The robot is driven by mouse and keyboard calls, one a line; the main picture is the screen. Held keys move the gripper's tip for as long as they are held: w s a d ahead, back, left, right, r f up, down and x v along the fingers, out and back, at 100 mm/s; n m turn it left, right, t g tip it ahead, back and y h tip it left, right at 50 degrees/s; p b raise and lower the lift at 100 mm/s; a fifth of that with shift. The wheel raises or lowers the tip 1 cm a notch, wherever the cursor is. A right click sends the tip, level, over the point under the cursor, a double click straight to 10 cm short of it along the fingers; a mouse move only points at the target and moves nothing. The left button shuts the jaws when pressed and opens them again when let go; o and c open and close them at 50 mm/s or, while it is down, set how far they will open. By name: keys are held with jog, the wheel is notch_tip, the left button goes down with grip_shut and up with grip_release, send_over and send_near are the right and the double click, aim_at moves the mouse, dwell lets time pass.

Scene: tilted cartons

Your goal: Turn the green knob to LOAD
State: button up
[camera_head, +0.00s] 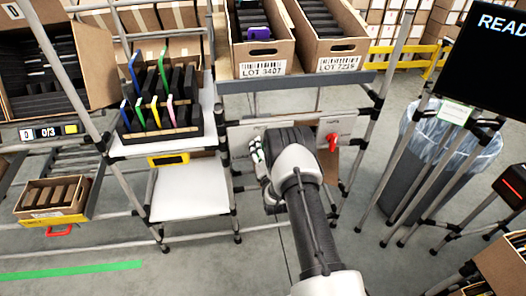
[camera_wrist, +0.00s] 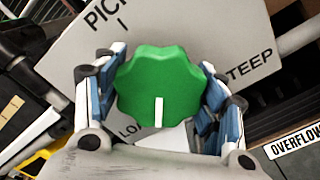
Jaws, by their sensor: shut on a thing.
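The green knob (camera_wrist: 158,82) fills the middle of the wrist view, on a light grey panel (camera_wrist: 205,30). My gripper (camera_wrist: 160,90) has its blue-and-white fingers on the left and right sides of the knob, shut on it. The knob's white mark points down in the wrist view. "PICK" is printed at upper left and "STEEP" at right; a partly hidden label starting "LO" is at lower left, near the mark. In the head view my gripper (camera_head: 256,150) is at the panel below the shelf, and my arm hides the green knob.
A red knob (camera_head: 332,141) sits on the panel to the right of my arm. Above are open cartons (camera_head: 262,68) on a shelf. A rack with coloured dividers (camera_head: 160,132) stands left. A lined bin (camera_head: 440,150) stands right. An "OVERFLOW" label (camera_wrist: 295,143) shows at lower right.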

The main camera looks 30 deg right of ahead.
jog(key=shift+n, duration=0.9)
jog(key=o, duration=1.1)
jog(key=shift+c, duration=0.2)
jog(key=v, duration=1.2)
jog(key=shift+r, duration=0.1)
